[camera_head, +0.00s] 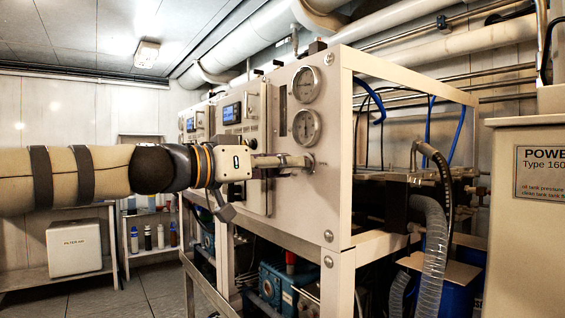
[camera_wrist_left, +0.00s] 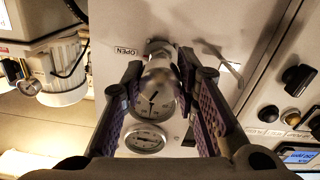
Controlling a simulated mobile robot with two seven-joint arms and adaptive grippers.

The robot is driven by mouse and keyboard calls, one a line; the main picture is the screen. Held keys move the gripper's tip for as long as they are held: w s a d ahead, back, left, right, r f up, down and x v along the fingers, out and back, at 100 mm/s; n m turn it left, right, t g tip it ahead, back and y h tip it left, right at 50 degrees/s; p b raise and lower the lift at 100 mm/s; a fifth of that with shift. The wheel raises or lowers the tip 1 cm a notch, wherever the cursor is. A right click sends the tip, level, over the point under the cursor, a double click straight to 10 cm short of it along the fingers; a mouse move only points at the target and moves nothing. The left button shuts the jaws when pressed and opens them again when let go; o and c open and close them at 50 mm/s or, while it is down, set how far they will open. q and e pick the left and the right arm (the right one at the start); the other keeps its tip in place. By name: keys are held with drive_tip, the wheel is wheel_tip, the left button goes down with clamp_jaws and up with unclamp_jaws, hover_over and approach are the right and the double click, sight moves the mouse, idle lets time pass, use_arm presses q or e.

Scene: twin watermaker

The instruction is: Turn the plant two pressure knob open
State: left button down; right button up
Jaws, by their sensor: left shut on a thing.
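The pressure knob (camera_wrist_left: 160,68) is a shiny metal knob on the pale front panel (camera_head: 335,200). In the left wrist view it sits between the two purple-padded fingers of my left gripper (camera_wrist_left: 162,72). A label reading OPEN (camera_wrist_left: 126,51), upside down, is beside the knob's base. In the head view my left gripper (camera_head: 296,162) reaches in from the left and meets the panel just below two round gauges, the upper one (camera_head: 306,84) and the lower one (camera_head: 306,127). It is shut on the knob, whose far side is mostly hidden there. My right gripper is not in view.
Panels with blue displays (camera_head: 232,113) stand further left along the same frame. Pumps (camera_head: 272,285) and hoses (camera_head: 435,235) sit below and to the right. A power cabinet (camera_head: 520,230) stands at the right edge. A white box (camera_head: 75,248) is on a low shelf at left.

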use_arm(q)
drive_tip(key=n, duration=0.3)
drive_tip(key=shift+r+n+p, duration=0.1)
drive_tip(key=shift+n+p, duration=0.2)
drive_tip(key=shift+n, duration=0.1)
drive_tip(key=n, duration=0.4)
drive_tip(key=shift+s+n+p, duration=0.1)
drive_tip(key=shift+n+p, duration=0.2)
drive_tip(key=shift+p, duration=0.1)
drive_tip(key=n+p, duration=0.1)
drive_tip(key=n, duration=0.7)
drive_tip(key=n+p, duration=0.1)
drive_tip(key=n, duration=0.2)
drive_tip(key=shift+n, duration=0.3)
drive_tip(key=n, duration=0.3)
drive_tip(key=shift+n, duration=0.3)
drive_tip(key=n, duration=0.4)
drive_tip(key=shift+n, duration=2)
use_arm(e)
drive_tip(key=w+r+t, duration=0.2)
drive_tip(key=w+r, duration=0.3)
